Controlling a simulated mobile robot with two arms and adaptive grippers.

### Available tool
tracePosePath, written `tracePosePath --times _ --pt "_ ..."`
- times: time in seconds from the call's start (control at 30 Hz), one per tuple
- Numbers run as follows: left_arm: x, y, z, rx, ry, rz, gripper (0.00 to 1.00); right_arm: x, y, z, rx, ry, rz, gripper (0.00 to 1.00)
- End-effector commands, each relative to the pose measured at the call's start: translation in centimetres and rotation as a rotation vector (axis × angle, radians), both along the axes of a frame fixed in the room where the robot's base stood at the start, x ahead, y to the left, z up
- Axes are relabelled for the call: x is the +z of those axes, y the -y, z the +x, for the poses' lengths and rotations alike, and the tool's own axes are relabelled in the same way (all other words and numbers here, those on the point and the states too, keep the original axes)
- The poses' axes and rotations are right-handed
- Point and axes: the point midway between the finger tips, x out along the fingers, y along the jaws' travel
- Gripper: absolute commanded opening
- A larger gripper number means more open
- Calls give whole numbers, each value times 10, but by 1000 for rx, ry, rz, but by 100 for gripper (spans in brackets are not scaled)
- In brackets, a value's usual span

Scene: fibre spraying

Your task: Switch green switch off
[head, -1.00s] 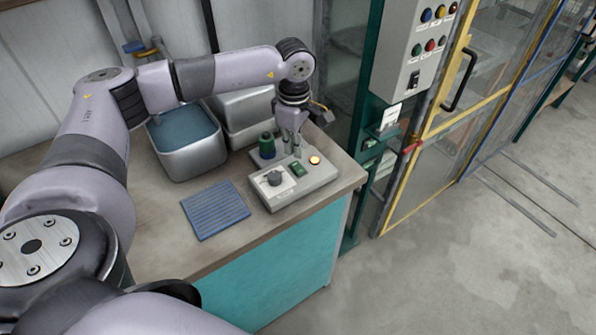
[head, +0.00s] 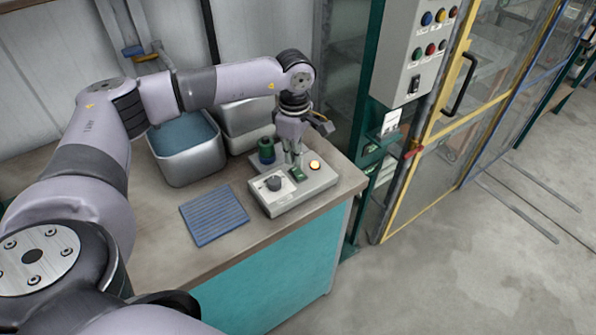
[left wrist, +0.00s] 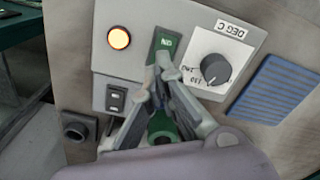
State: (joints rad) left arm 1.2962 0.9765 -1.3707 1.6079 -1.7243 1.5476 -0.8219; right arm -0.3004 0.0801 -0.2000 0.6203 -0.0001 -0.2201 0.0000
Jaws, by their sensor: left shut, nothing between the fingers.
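The green switch (left wrist: 165,44) sits on a grey control box (left wrist: 112,82), between a lit orange lamp and a black dial. It also shows in the head view (head: 298,174) on the box (head: 312,187) at the bench's right end. My left gripper (left wrist: 163,66) is shut and empty, pointing down with its fingertips at the edge of the green switch. I cannot tell whether they touch it. The fingers hide part of the switch. The left gripper also shows in the head view (head: 293,160) just above the switch. My right gripper is not in view.
The box carries an orange lamp (head: 315,165) and a dial (head: 273,183). A blue ribbed mat (head: 214,215) lies to the left, and a metal tub (head: 188,150) stands behind. A grey switch panel (head: 412,60) hangs at right.

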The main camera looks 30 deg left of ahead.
Motion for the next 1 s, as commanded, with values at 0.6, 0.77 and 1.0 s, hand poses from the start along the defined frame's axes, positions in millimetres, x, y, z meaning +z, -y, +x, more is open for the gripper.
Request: tracePosePath --times 0.6,0.77,1.0 --pt "-1 0 0 0 0 0 0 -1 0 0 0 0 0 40" --pt "-3 0 0 0 0 0 0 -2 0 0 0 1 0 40" --pt "-7 0 0 0 0 0 0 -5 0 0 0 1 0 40"
